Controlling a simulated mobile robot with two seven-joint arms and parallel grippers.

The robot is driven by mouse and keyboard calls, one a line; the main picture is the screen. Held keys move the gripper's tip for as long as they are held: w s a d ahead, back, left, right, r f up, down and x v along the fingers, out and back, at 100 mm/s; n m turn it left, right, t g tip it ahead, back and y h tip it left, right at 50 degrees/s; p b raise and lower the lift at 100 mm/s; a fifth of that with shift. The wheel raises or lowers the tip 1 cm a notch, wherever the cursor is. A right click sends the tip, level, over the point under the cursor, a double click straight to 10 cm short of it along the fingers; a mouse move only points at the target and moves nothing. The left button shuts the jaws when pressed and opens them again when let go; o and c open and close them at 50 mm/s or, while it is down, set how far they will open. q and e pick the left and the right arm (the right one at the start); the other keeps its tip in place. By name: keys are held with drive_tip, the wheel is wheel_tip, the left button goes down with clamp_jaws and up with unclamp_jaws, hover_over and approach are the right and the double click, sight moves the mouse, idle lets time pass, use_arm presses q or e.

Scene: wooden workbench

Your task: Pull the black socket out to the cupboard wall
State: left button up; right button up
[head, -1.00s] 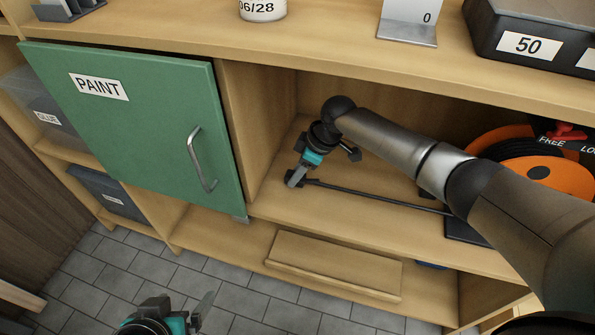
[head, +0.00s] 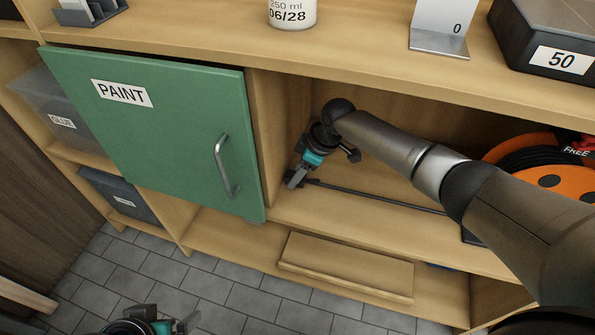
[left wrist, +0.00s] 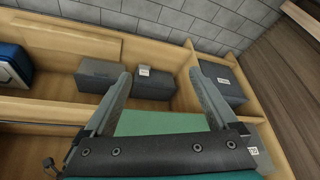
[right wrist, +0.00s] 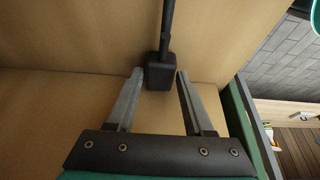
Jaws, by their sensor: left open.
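The black socket (right wrist: 160,74) sits between the fingertips of my right gripper (right wrist: 160,76) in the right wrist view, its cable running away from the fingers. In the head view my right gripper (head: 300,178) is in the open compartment, close beside its left wall (head: 270,125). The black cable (head: 380,197) stretches straight from it to the right, towards the orange cable reel (head: 560,180). My right gripper is shut on the socket; its contact faces are hard to see. My left gripper (left wrist: 160,78) is open and empty; it shows at the bottom edge of the head view.
The green PAINT door (head: 160,135) with its metal handle closes the compartment on the left. A wooden block (head: 345,268) lies on the lower shelf. Grey boxes (left wrist: 150,82) show in the left wrist view. My right arm covers part of the reel.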

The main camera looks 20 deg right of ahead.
sight(307, 185)
drive_tip(key=shift+o, duration=1.4)
use_arm(q)
drive_tip(key=shift+r, duration=0.1)
use_arm(e)
drive_tip(key=shift+r, duration=0.15)
drive_tip(key=p+v, duration=0.3)
drive_tip(key=v, duration=0.3)
drive_tip(key=shift+p, duration=0.35)
use_arm(q)
wheel_tip(307, 185, down, 9)
drive_tip(key=g, duration=0.1)
drive_tip(key=shift+s+g+p, duration=0.3)
drive_tip(key=shift+s+p, duration=0.05)
use_arm(e)
drive_tip(key=shift+s+d+r, duration=0.25)
drive_tip(key=shift+d+r, duration=0.05)
drive_tip(key=shift+r, duration=0.25)
